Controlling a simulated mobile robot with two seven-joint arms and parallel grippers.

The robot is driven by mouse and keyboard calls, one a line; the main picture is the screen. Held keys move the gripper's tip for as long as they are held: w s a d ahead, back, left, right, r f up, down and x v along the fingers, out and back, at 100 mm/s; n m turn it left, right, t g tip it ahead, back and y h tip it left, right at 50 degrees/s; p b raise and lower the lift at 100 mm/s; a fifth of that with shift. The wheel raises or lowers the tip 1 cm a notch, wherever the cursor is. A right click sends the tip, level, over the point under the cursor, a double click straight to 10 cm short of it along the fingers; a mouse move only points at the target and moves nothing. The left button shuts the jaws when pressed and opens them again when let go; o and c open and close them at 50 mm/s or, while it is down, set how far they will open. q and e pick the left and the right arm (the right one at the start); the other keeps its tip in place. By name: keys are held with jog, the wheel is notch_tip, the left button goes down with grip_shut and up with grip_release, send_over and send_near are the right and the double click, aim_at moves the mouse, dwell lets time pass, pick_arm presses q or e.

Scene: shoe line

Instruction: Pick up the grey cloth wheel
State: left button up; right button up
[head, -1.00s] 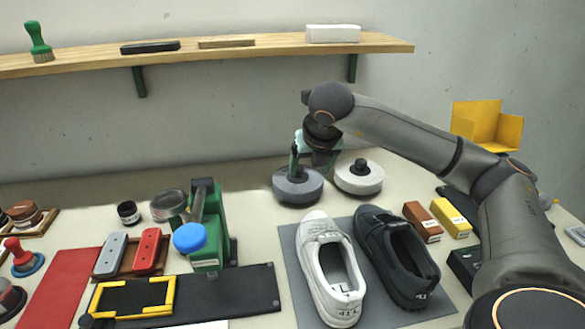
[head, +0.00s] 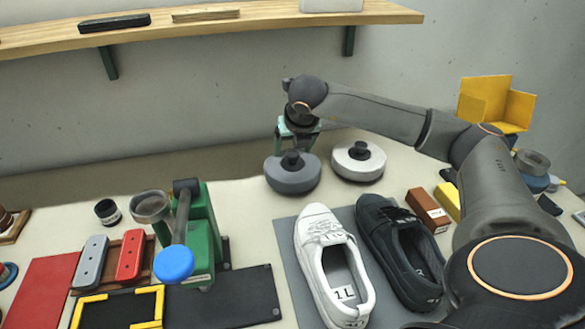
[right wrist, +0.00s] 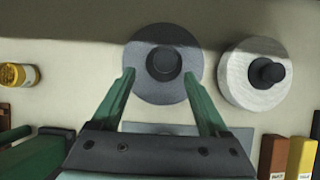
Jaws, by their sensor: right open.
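The grey cloth wheel (head: 292,178) is a thick dark grey disc with a black knob on top, lying flat on the table behind the shoes. My right gripper (head: 298,138) is just behind and above it in the head view. In the right wrist view the green fingers (right wrist: 162,75) are open, one on each side of the knob of the grey wheel (right wrist: 164,62), with nothing between them gripped. Whether they touch the wheel I cannot tell. My left gripper is not in view.
A white wheel (head: 358,161) with a black knob lies close to the right of the grey one. A white shoe (head: 312,262) and a black shoe (head: 378,232) stand in front on a grey mat. A green press (head: 203,235) stands at left; a shelf (head: 240,25) runs above.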

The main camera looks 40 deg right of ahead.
aim_at(294, 156)
jog(key=shift+s+d+p+x, duration=0.15)
jog(key=shift+p+x, duration=0.1)
jog(key=shift+x, duration=1.1)
jog(key=shift+s+d+p+x, duration=0.1)
jog(key=shift+p+x, duration=0.15)
jog(key=shift+x, duration=1.1)
jog(key=shift+d, duration=0.1)
grip_shut()
